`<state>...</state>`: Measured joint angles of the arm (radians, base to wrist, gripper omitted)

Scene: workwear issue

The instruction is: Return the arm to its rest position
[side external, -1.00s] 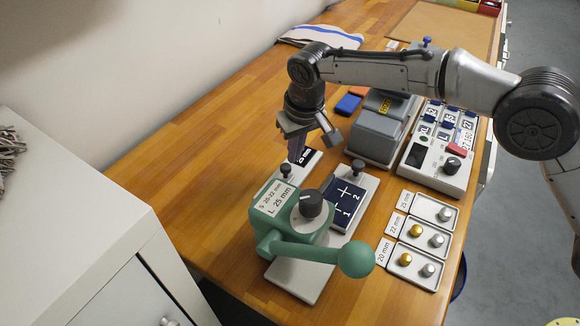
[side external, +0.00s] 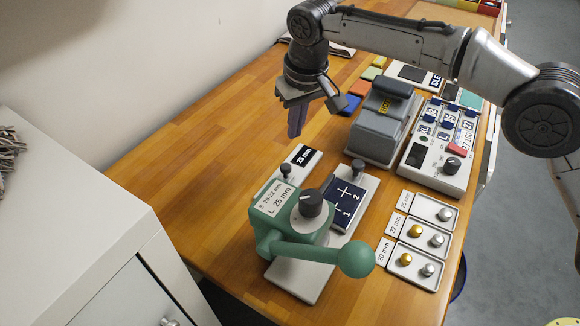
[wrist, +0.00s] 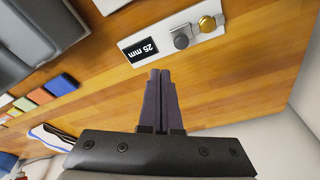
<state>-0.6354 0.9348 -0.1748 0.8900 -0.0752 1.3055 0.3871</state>
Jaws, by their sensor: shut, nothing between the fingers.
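My gripper (side external: 295,121) hangs fingers-down above the wooden bench (side external: 230,150) in the side view, clear of everything below it. Its two dark fingers are together with nothing between them. The same plate (side external: 302,157) lies below my gripper in the side view, partly behind the green press.
A green press (side external: 295,220) with a long lever stands in front. A grey machine (side external: 380,130) and a control panel (side external: 435,165) are to the right. Button trays (side external: 415,262) sit at the right edge. A white cabinet (side external: 85,240) is at the left. The bench's left side is clear.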

